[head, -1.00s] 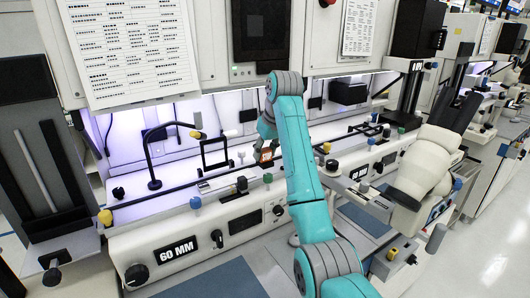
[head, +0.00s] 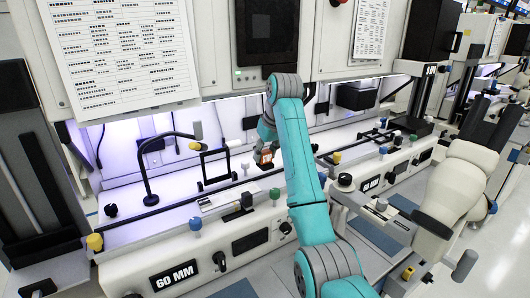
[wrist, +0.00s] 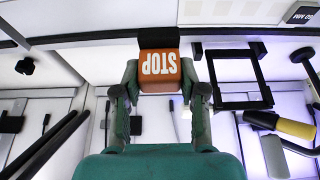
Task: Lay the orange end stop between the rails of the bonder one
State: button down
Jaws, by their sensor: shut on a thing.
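The orange end stop (wrist: 160,68), with "STOP" printed on it upside down, is between the fingers of my gripper (wrist: 159,95) in the wrist view. Both fingers are closed on its sides. In the head view the stop (head: 265,156) shows small beside my gripper (head: 266,146), over the lit work area of the machine marked 60 MM (head: 173,276). A long dark rail (head: 165,211) runs along this machine. My arm hides part of the bed. I cannot tell which machine is bonder one or whether the stop touches anything.
A black upright frame (head: 216,167) and a bent black lamp (head: 150,170) stand left of my gripper. The frame (wrist: 236,80) looks close in the wrist view. Several knobs line the front edge, including a blue one (head: 195,224). Another bonder (head: 395,165) stands to the right.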

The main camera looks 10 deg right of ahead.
aim_at(266, 163)
jog(key=shift+f, duration=2.15)
jog(key=shift+f, duration=0.1)
jog(key=shift+f, duration=0.75)
jog(key=shift+f, duration=0.3)
jog(key=c, duration=0.6)
grip_release()
